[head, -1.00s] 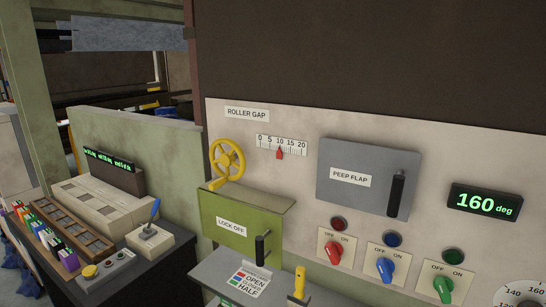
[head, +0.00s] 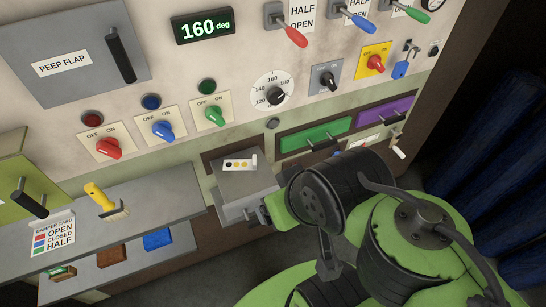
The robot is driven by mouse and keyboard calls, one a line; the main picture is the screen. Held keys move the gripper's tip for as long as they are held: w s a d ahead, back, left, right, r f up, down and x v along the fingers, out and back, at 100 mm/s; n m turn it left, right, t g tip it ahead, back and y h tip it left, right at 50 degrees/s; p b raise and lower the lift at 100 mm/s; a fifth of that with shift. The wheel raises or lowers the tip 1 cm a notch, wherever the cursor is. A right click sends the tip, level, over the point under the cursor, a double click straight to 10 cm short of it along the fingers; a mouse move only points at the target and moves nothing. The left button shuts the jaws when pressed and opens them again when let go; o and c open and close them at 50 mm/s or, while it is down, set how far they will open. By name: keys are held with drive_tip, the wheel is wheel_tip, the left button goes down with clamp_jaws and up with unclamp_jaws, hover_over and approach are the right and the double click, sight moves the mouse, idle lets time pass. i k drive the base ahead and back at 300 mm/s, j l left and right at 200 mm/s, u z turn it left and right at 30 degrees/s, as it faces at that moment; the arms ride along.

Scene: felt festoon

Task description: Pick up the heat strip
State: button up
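A small white strip with dark and yellow dots (head: 240,163), which looks like the heat strip, lies on a grey tray (head: 240,184) that sticks out from the panel's lower part. My green and black arm fills the lower right of the head view, and its nearer parts stand just right of the tray. Nothing is seen touching the strip.
A grey shelf (head: 150,205) at left holds a yellow-handled brush (head: 104,203) and a damper card (head: 53,236). Above are red, blue and green knobs (head: 213,115), a dial (head: 274,93) and a 160 deg display (head: 203,26). Green (head: 315,135) and purple (head: 385,110) panels lie right of the tray.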

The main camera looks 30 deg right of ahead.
sight(245, 165)
drive_tip(key=z, duration=0.15)
drive_tip(key=l+u, duration=0.2)
drive_tip(key=u, duration=0.25)
drive_tip(key=i+l+u, duration=0.1)
drive_tip(key=l+u, duration=0.2)
drive_tip(key=u, duration=0.15)
drive_tip(key=l+u, duration=0.25)
drive_tip(key=u, duration=0.15)
drive_tip(key=l+u, duration=0.2)
drive_tip(key=u, duration=0.25)
